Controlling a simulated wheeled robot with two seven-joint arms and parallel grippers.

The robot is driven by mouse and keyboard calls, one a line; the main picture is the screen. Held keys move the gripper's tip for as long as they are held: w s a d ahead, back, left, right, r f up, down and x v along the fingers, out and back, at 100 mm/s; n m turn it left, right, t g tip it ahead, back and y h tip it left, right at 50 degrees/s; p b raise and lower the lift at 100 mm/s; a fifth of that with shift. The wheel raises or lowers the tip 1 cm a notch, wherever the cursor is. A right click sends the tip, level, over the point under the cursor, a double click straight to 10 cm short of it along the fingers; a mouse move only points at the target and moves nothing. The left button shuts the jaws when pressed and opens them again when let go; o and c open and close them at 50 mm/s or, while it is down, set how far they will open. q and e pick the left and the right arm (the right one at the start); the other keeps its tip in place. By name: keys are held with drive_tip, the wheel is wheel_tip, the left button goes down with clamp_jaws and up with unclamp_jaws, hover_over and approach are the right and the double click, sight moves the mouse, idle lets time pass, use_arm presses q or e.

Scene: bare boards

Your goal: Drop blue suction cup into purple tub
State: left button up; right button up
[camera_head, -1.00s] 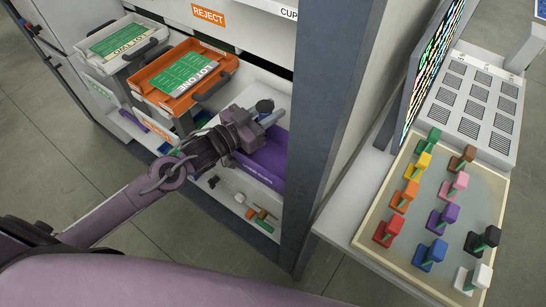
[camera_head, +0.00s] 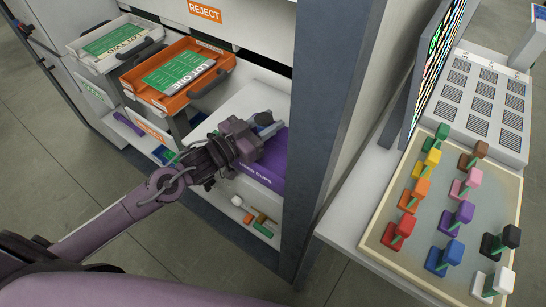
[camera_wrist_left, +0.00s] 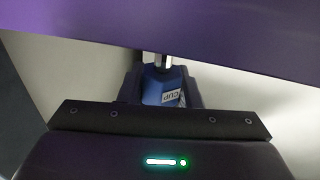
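The purple tub (camera_head: 262,172) stands on the white shelf inside the cabinet, partly hidden behind my left gripper. My left gripper (camera_head: 266,124) is over the tub's far part in the head view. In the left wrist view, the blue suction cup (camera_wrist_left: 163,87) with a "CUP" label and a shiny metal stem sits between the dark fingers, which appear shut on it. The tub's purple wall (camera_wrist_left: 200,35) crosses the top of that view, close to the cup. In the head view the cup is hard to tell from the fingers. My right gripper is not in view.
An orange tray (camera_head: 178,78) and a white tray (camera_head: 115,43) with green cards stand left of the tub. Small parts (camera_head: 252,214) lie on the shelf in front. A grey cabinet post (camera_head: 335,130) stands right, beside a board of coloured blocks (camera_head: 420,225).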

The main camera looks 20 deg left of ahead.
use_arm(q)
drive_tip(key=o, duration=0.4)
drive_tip(key=shift+o, duration=0.2)
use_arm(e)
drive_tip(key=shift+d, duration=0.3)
use_arm(q)
drive_tip(key=shift+s+a, duration=0.1)
drive_tip(key=shift+s, duration=0.05)
drive_tip(key=v, duration=0.7)
drive_tip(key=shift+s+a+b, duration=0.1)
drive_tip(key=shift+s+b, duration=0.1)
drive_tip(key=shift+b, duration=0.15)
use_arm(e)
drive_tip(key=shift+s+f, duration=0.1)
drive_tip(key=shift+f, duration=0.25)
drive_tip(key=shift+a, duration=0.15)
